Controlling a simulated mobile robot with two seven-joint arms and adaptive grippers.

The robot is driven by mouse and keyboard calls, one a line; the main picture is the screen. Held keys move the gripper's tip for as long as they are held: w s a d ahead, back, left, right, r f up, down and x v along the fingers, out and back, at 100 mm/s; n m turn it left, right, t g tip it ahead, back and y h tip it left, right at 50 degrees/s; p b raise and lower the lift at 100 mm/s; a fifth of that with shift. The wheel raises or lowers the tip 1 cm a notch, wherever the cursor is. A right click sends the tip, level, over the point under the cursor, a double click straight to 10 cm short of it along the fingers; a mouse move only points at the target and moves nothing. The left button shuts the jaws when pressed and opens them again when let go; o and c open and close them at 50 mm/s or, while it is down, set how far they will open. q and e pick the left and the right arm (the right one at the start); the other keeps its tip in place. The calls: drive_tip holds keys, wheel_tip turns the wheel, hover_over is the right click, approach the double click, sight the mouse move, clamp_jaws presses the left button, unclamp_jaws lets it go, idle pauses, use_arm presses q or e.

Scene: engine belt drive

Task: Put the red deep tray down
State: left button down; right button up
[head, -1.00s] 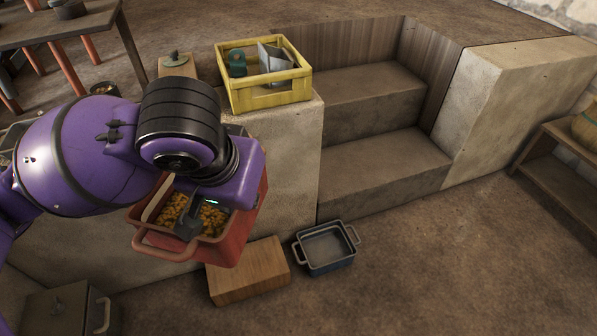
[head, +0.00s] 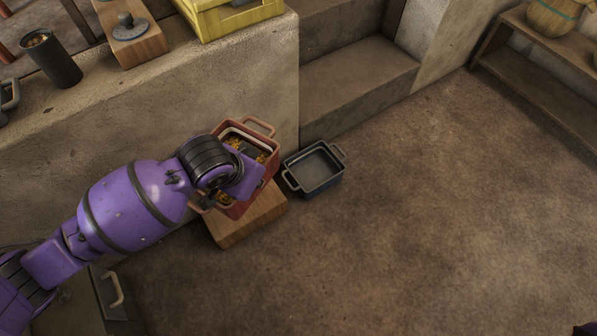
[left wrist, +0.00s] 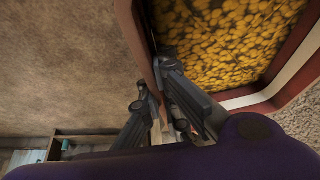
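The red deep tray (head: 272,166), filled with yellow pieces, is at the middle left of the head view, over the wooden block (head: 247,226). I cannot tell whether it rests on the block or hangs just above it. In the left wrist view the tray (left wrist: 222,104) shows its red wall and the yellow pieces inside. My left gripper (left wrist: 156,96) has a finger on each side of the tray's near wall and appears shut on it. In the head view my left wrist covers part of the tray. My right gripper is not in view.
A stone ledge (head: 180,110) rises behind, with a yellow crate (head: 235,20) and a dark cup (head: 58,66) on top. Steps are at top centre. Floor at right is clear.

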use_arm(q)
drive_tip(key=s+d+f+m+h, duration=0.1)
drive_tip(key=s+f+m, duration=0.15)
drive_tip(key=f, duration=0.55)
drive_tip(key=s+d+f+m, duration=0.15)
drive_tip(key=s+f, duration=0.25)
drive_tip(key=f, duration=0.5)
drive_tip(key=shift+m+g, duration=0.3)
drive_tip(key=shift+g, duration=0.2)
drive_tip(key=w+a+f+b, duration=0.3)
drive_tip(key=f, duration=0.1)
drive_tip(key=w+a+f+b, duration=0.3)
drive_tip(key=w+f, duration=0.1)
drive_tip(key=w+a+f+b, duration=0.3)
drive_tip(key=f+b, duration=0.1)
drive_tip(key=shift+w+f, duration=0.15)
drive_tip(key=shift+w, duration=0.05)
drive_tip(key=shift+f, duration=0.35)
drive_tip(key=shift+r, duration=0.1)
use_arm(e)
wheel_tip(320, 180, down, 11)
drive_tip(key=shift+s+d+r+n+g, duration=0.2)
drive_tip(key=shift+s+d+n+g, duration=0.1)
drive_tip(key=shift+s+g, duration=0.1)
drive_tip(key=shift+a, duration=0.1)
